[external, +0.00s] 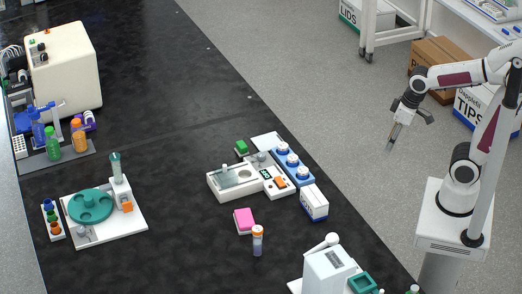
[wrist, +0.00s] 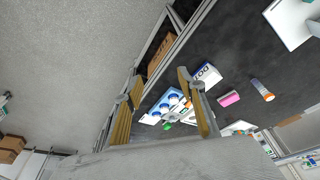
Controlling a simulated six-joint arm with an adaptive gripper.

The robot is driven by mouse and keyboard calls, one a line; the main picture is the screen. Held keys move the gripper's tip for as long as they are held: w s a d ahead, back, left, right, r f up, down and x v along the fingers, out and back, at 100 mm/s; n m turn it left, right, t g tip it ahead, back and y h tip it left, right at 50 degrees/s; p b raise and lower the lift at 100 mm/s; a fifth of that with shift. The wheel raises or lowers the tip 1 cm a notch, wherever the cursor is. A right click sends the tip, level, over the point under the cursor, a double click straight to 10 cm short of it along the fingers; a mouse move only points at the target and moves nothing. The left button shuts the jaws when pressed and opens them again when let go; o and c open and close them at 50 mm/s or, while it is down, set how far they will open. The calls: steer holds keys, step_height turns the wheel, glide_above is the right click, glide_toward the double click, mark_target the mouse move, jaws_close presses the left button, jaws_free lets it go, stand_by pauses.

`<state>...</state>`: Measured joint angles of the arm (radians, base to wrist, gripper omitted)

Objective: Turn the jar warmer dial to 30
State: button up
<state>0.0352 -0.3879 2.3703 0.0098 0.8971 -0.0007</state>
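A white bench device (external: 222,186) stands mid-table in the external view, with a small dark display (external: 265,174) and an orange knob (external: 281,182). It looks like the jar warmer; its dial marks are too small to read. In the wrist view it is mostly hidden behind a finger. My gripper (external: 393,138) hangs in the air over the floor, right of the table and well apart from the device. In the wrist view my gripper (wrist: 160,81) has its fingers wide apart, with nothing between them.
A blue rack (external: 304,181) with white jars and a white-blue box (external: 314,203) stand right of the device. Another orange-knobbed device (external: 127,207) stands left.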

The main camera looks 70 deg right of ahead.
steer(key=shift+n+g+y, duration=0.4)
steer(key=shift+n, duration=0.1)
steer(key=w+d+f, duration=0.1)
steer(key=w+f, duration=0.4)
steer(key=w, duration=0.6)
steer(key=w+d+f, duration=0.1)
steer(key=w+f, duration=0.4)
steer(key=w, duration=0.7)
steer(key=w+d+f, duration=0.1)
steer(key=w+f, duration=0.4)
steer(key=w, duration=0.7)
steer(key=shift+d+f, duration=0.2)
steer(key=shift+d, duration=0.05)
steer(key=w, duration=0.4)
steer(key=shift+d+f+t, duration=0.15)
steer(key=shift+f+t, duration=0.15)
steer(key=shift+t, duration=0.1)
steer(key=n+t, duration=0.1)
glide_toward(261, 154)
steer(key=f, duration=0.1)
steer(key=shift+s+n+t, duration=0.1)
steer(key=shift+n+t, duration=0.2)
steer(key=shift+f, duration=0.15)
steer(key=shift+x, duration=3.75)
